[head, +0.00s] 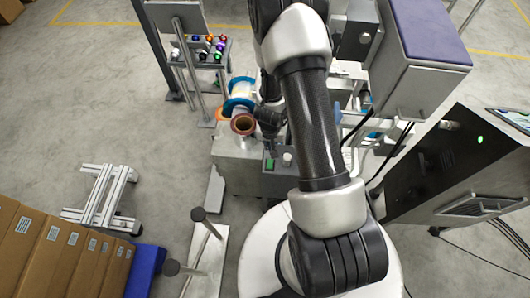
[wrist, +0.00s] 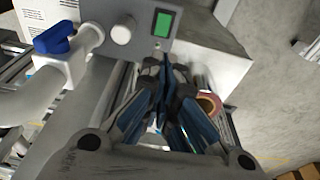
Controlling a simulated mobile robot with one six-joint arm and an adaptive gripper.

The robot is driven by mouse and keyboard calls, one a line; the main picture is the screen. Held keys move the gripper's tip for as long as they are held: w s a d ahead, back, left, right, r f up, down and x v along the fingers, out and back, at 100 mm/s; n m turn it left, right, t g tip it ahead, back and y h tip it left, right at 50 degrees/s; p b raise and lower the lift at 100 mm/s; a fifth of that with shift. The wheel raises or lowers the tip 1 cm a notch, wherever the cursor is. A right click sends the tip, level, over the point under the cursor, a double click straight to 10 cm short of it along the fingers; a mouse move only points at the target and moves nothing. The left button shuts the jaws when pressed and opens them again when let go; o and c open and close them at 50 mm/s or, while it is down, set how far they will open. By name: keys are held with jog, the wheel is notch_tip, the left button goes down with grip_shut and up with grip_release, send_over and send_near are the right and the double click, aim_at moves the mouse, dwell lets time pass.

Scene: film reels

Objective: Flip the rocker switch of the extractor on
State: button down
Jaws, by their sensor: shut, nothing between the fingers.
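A grey control panel (wrist: 190,28) shows at the top of the wrist view. It carries a bright green rocker switch (wrist: 163,23) in a dark frame, and a round grey knob (wrist: 121,34) to its left. In the head view a green switch (head: 286,160) shows small beside my arm; which way the rocker is tilted I cannot tell. My gripper (wrist: 164,62) is shut and empty, its tips just below the switch in the picture. I cannot tell whether they touch the panel. In the head view my gripper (head: 269,148) is partly hidden by my arm.
A white pipe with a blue valve handle (wrist: 55,38) lies left of the panel in the wrist view. A copper-coloured spool (head: 243,124) and a blue-rimmed reel (head: 239,88) are near my gripper. A dark cabinet (head: 440,170) stands right. Boxes (head: 50,260) line the lower left.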

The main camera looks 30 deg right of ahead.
aim_at(270, 164)
jog(key=shift+s, duration=0.1)
jog(key=f+b, duration=0.2)
jog(key=f, duration=0.2)
jog(key=w+d+f+b, duration=0.1)
jog(key=f+b, duration=0.2)
jog(key=f, duration=0.2)
jog(key=w+f+b, duration=0.1)
jog(key=f+b, duration=0.2)
jog(key=f, duration=0.1)
jog(key=shift+d+f, duration=0.2)
jog(key=shift+f, duration=0.2)
